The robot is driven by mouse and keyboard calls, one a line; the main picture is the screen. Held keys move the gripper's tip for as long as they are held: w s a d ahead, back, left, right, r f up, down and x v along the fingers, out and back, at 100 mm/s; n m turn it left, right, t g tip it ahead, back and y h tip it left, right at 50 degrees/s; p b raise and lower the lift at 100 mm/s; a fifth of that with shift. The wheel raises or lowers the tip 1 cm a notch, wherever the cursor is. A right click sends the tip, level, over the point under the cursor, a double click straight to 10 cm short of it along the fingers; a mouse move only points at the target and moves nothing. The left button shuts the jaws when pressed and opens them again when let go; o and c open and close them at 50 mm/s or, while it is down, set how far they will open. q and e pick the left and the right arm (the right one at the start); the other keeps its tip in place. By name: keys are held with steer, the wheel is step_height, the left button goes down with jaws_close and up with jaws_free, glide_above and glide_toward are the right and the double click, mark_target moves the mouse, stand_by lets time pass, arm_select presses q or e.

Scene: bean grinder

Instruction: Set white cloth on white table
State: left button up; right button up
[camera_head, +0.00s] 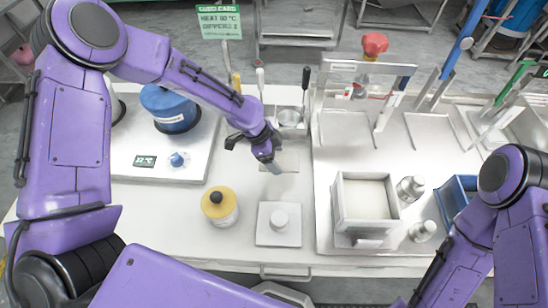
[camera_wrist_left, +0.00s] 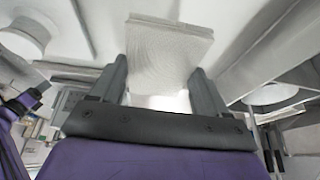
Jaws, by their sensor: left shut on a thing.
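My left gripper (camera_head: 268,165) is above the middle of the white table (camera_head: 150,222), pointing down. In the left wrist view it (camera_wrist_left: 155,88) is shut on the white cloth (camera_wrist_left: 170,45). The cloth is a flat, finely ribbed square between the two fingers, reaching out beyond their tips. In the head view the cloth (camera_head: 286,160) is a pale patch beside the fingertips, hard to tell from the white surface. I cannot tell whether it touches the table. My right arm shows at the lower right, but its gripper is out of view.
A yellow-lidded jar (camera_head: 219,206) and a white scale-like block (camera_head: 279,224) stand in front of the gripper. A blue kettle (camera_head: 169,108) is at left. A white-filled box (camera_head: 365,205) and metal pieces stand on the right tray. The left front table is clear.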

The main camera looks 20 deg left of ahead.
arm_select(q)
steer(key=f, duration=0.1)
steer(key=f+p, duration=0.1)
steer(key=w+f+p, duration=0.1)
steer(key=f, duration=0.1)
steer(key=shift+a, duration=0.4)
steer(key=shift+w+f, duration=0.1)
steer(key=shift+f, duration=0.4)
steer(key=shift+f+b, duration=0.2)
steer(key=shift+b, duration=0.1)
steer(key=o, duration=1)
steer(key=shift+r, duration=0.1)
steer(key=shift+r, duration=0.1)
steer(key=shift+a+r, duration=0.1)
steer(key=shift+r, duration=0.15)
steer(key=b+v, duration=0.2)
steer(key=v, duration=0.9)
steer(key=shift+a+r, duration=0.15)
steer(key=shift+r, duration=0.15)
